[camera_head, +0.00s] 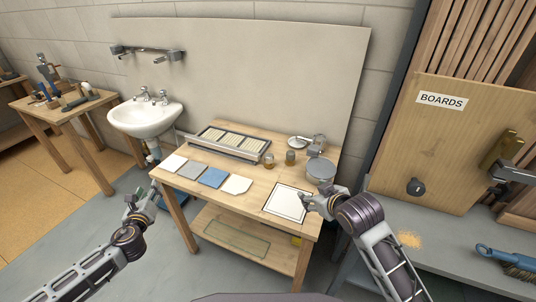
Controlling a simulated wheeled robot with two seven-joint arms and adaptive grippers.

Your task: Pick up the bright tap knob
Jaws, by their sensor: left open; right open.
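I cannot single out a loose bright tap knob. Small shiny taps (153,95) stand on the back of the white basin (145,119) at the left. A metal wall mixer (147,51) with a knob at each end is fixed above it. My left gripper (139,196) is open and empty, below the basin and left of the workbench. My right gripper (305,202) is open over the right part of the white dark-edged mat (285,204). It hides part of the mat, and I see nothing held in it.
The wooden workbench (255,189) carries a slotted tray (232,142), several flat tiles (212,177), small jars (290,157), a grey round tin (320,170) and a metal fitting (317,143). A grey counter (455,240) with a blue brush (497,256) stands right. A tool table (65,111) stands left.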

